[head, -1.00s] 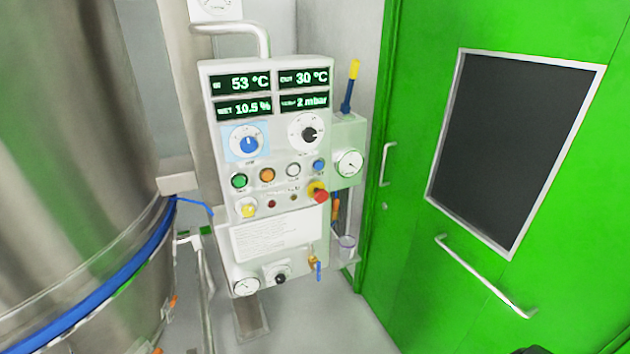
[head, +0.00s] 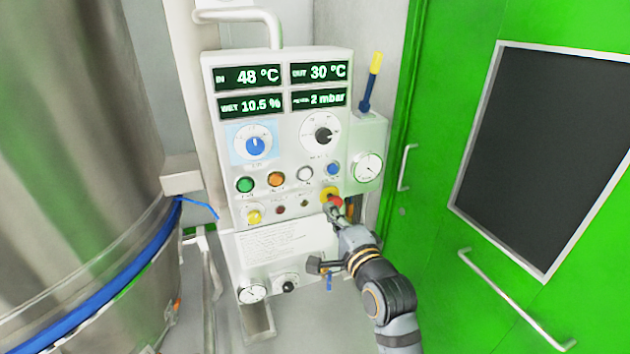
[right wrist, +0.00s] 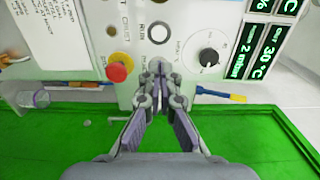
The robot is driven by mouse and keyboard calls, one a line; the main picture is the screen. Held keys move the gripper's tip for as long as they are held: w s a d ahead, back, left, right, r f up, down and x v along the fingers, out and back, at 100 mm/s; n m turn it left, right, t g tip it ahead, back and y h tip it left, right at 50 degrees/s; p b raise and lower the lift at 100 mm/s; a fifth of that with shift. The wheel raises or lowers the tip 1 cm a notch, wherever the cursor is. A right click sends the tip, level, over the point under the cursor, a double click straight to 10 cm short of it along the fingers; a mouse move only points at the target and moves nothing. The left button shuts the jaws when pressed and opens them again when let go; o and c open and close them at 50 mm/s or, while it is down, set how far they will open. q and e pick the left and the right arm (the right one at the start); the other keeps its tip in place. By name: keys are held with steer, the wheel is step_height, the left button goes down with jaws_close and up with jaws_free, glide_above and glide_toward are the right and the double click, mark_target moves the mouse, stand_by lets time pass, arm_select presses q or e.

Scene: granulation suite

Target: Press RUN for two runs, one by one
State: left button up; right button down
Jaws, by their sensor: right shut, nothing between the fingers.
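The control panel (head: 290,222) stands upright with a row of green, orange, white and blue buttons. The white button (head: 305,174) has a label reading RUN beside it in the right wrist view (right wrist: 159,33). The blue button (head: 333,169) is to its right; in the right wrist view the fingers cover that spot. My right gripper (head: 335,209) is shut and empty, in front of the panel by the red stop knob (right wrist: 119,71) and below the blue button. Its fingertips (right wrist: 159,70) show beside the RUN button; contact cannot be told. My left gripper is out of view.
The displays (head: 248,76) read 48 °C, 30 °C, 10.5 % and 2 mbar. Two dials (head: 323,135) sit above the buttons. A steel vessel (head: 70,130) stands left, and a green door (head: 450,215) with a handle stands right. A gauge box (head: 368,169) adjoins the panel.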

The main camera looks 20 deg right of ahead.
steer(key=p, duration=0.5)
glide_toward(306, 175)
steer(key=w, duration=0.5)
steer(key=shift+w+r, duration=0.15)
steer(key=shift+w, duration=0.15)
steer(key=shift+w+a, duration=0.1)
steer(key=shift+w, duration=0.5)
